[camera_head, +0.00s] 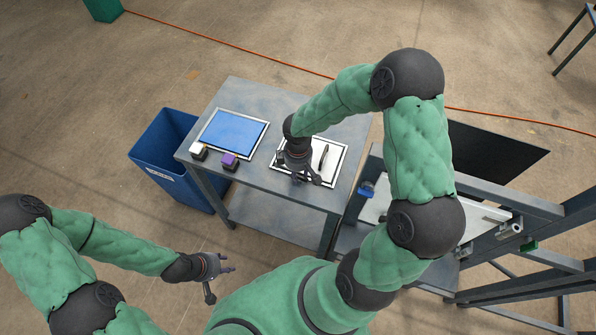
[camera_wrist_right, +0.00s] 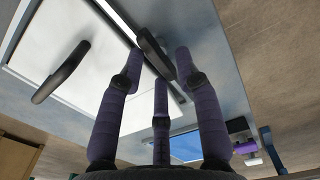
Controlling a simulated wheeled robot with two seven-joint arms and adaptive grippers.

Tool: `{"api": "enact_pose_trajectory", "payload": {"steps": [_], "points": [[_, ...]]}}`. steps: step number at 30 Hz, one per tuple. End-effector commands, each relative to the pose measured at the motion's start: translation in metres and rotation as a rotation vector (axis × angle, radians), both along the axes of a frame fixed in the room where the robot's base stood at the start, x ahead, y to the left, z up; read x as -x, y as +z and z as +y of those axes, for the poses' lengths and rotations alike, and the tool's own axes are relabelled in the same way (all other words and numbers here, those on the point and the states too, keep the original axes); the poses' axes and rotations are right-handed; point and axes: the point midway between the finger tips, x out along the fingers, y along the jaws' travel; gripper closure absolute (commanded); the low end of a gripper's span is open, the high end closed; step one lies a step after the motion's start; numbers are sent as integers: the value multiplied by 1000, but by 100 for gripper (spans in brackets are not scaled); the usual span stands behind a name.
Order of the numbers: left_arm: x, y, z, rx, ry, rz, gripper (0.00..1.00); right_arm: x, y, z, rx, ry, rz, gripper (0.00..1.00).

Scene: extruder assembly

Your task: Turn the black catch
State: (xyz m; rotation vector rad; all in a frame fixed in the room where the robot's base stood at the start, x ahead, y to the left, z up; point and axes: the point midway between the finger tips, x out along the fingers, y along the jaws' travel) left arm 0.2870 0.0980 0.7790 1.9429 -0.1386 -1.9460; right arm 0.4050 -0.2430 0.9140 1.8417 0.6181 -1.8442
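In the right wrist view, one curved black catch (camera_wrist_right: 62,72) lies clear on the white panel (camera_wrist_right: 50,35). Another black catch (camera_wrist_right: 152,48) is at the panel's edge, between the tips of my right gripper (camera_wrist_right: 160,58). The fingers stand apart around it; I cannot see firm contact. My left gripper (camera_head: 220,275) is open and empty, away from the table at lower left.
A framed blue panel (camera_head: 234,134) lies on the table's (camera_head: 262,178) left half, with a white-topped block (camera_head: 198,151) and a purple block (camera_head: 230,161) in front. A blue bin (camera_head: 165,165) stands left. A metal frame structure (camera_head: 500,225) stands close at right.

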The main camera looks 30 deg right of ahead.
Motion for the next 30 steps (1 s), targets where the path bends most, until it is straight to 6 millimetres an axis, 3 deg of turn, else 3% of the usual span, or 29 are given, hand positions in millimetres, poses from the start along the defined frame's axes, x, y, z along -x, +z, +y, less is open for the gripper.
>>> {"api": "enact_pose_trajectory", "payload": {"steps": [18,30], "points": [[0,43,0,0,0,0,60,0,55,0,1,0,1,66],[0,43,0,0,0,0,60,0,57,0,1,-1,1,66]]}}
